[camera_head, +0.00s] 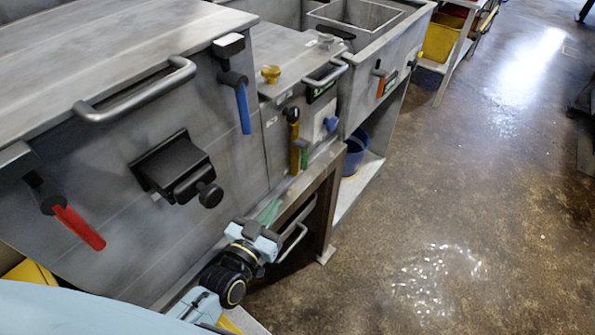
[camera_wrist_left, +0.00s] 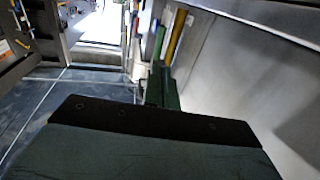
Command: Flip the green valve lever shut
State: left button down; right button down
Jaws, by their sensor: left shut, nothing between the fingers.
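The green valve lever (camera_head: 304,157) is a short green handle on the front of the steel machine, just right of a longer yellow lever (camera_head: 294,148). It hangs roughly downward. In the left wrist view, the green lever (camera_wrist_left: 158,43) shows beyond my fingertips, left of the yellow one. My left gripper (camera_head: 269,211) is below and left of the green lever in the head view, with a gap between them. Its greenish fingers (camera_wrist_left: 162,88) are shut with nothing between them. My right gripper is not in view.
A blue lever (camera_head: 243,108), a red lever (camera_head: 80,228) and a black latch (camera_head: 178,168) are on the panel to the left. A steel leg (camera_head: 328,215) stands below the green lever. The floor (camera_head: 440,190) at right is clear.

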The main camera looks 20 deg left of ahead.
aim_at(303, 163)
pick_arm(q)
jog(key=w, duration=0.4)
jog(key=w+d, duration=0.1)
jog(key=w, duration=0.3)
jog(key=w+d+b, duration=0.1)
jog(key=w, duration=0.3)
jog(key=shift+w+r, duration=0.1)
jog(key=shift+w, duration=0.1)
jog(key=shift+a, duration=0.1)
